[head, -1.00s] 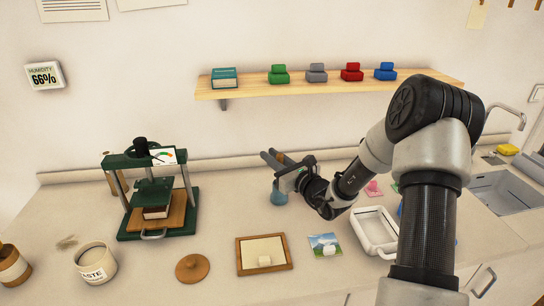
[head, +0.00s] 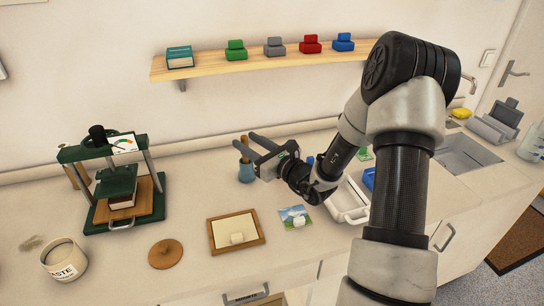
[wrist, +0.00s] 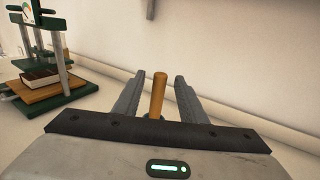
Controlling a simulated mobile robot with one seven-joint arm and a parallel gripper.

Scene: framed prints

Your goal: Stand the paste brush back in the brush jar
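The brush jar (head: 246,173) is a small blue jar on the counter, left of my gripper in the head view. A wooden handle (head: 244,142), apparently the paste brush's, rises upright from it; its lower end is hidden. My gripper (head: 243,141) is open above the jar, with its fingers on either side of the handle. In the wrist view the handle (wrist: 158,96) shows between the two fingers (wrist: 154,85), with a gap on each side.
A green press (head: 122,185) stands left of the jar, with a paste pot (head: 65,260) nearer the front. A wooden frame (head: 237,232), a round lid (head: 165,254), a small picture (head: 295,217) and a white tray (head: 347,203) lie in front. A shelf (head: 270,57) hangs above.

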